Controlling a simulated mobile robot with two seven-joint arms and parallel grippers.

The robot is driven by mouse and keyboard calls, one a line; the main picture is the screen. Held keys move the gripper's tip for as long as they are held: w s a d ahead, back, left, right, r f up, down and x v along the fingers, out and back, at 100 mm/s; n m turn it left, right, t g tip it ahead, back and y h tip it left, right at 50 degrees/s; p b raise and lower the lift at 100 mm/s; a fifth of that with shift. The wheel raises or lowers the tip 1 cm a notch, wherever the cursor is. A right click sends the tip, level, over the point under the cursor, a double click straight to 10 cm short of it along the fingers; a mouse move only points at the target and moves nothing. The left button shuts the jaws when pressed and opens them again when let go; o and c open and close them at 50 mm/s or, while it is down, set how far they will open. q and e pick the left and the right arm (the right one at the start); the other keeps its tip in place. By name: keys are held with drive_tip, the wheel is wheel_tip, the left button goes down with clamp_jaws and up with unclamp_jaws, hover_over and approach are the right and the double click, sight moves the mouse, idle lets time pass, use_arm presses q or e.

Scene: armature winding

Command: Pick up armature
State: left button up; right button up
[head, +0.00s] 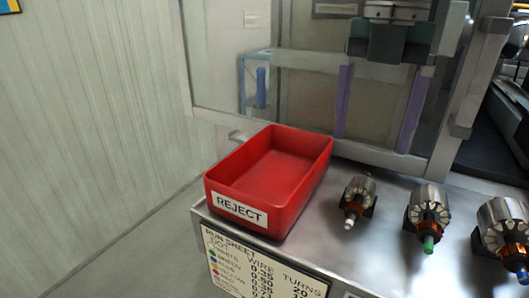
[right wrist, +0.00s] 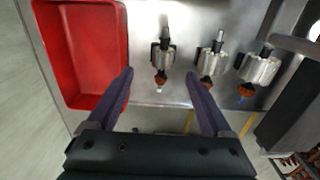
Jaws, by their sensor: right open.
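Three armatures with silver cores and copper windings lie in a row on a metal bench. The white-tipped one (head: 360,193) is nearest the red bin, the green-tipped one (head: 428,208) is in the middle, and the blue-tipped one (head: 504,222) is partly cut off at the right edge. My right gripper (head: 371,143) is open and empty, with its purple fingers pointing down behind the row. In the right wrist view, the white-tipped armature (right wrist: 162,57) shows between the open fingers (right wrist: 160,75), apart from them. My left gripper is not in view.
An empty red bin labelled REJECT (head: 273,178) stands left of the armatures; it also shows in the right wrist view (right wrist: 82,50). A run sheet (head: 262,268) is on the bench front. Glass panels stand behind the bench (head: 385,240).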

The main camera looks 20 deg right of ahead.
sight(363, 183)
drive_tip(key=f, duration=0.1)
drive_tip(key=s+f, duration=0.1)
drive_tip(key=shift+f, duration=0.3)
wheel_tip(363, 183, down, 6)
drive_tip(key=shift+a+r+p, duration=0.1)
drive_tip(key=shift+a+p, duration=0.05)
drive_tip(key=shift+p, duration=0.25)
drive_tip(key=shift+c, duration=0.2)
clamp_jaws()
